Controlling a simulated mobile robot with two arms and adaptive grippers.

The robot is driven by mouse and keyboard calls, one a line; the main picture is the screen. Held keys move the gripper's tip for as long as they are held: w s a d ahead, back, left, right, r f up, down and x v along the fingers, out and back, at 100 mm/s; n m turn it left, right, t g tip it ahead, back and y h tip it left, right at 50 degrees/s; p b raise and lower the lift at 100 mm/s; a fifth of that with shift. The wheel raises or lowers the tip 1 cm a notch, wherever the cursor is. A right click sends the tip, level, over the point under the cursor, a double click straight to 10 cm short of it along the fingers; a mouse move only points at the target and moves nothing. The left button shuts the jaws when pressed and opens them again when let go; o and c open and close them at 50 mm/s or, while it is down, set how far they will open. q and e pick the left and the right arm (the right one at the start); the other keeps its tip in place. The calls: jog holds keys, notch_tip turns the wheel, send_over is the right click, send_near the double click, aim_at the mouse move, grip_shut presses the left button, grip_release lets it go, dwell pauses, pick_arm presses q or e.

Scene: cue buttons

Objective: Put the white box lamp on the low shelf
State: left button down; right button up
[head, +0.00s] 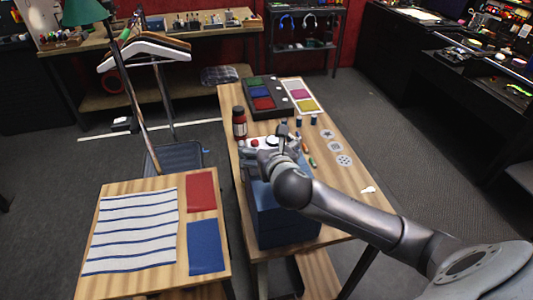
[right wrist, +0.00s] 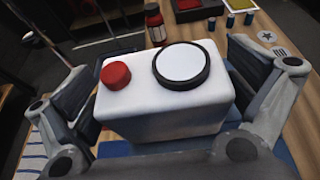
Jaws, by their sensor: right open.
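The white box lamp (right wrist: 165,112) has a red button and a round white disc in a black ring on top. In the head view the white box lamp (head: 256,142) is partly hidden by my right gripper (head: 270,152); it appears to stand on a dark blue block (head: 285,220) on the long wooden table. In the right wrist view my right gripper (right wrist: 165,90) is open, one finger on each side of the lamp; I cannot tell whether either touches it. A wooden low shelf (head: 318,272) shows under the long table's near end. My left gripper is not in view.
A dark red jar (head: 239,123) stands just behind the lamp. A black tray (head: 265,98) and a white tray (head: 304,96) with coloured pads lie at the far end. Small bottles, crayons and round cards lie to the right. A lower table (head: 145,183) stands at left.

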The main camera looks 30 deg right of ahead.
jog(key=c, duration=1.3)
jog(key=shift+d+r, duration=0.1)
jog(key=shift+r, duration=0.05)
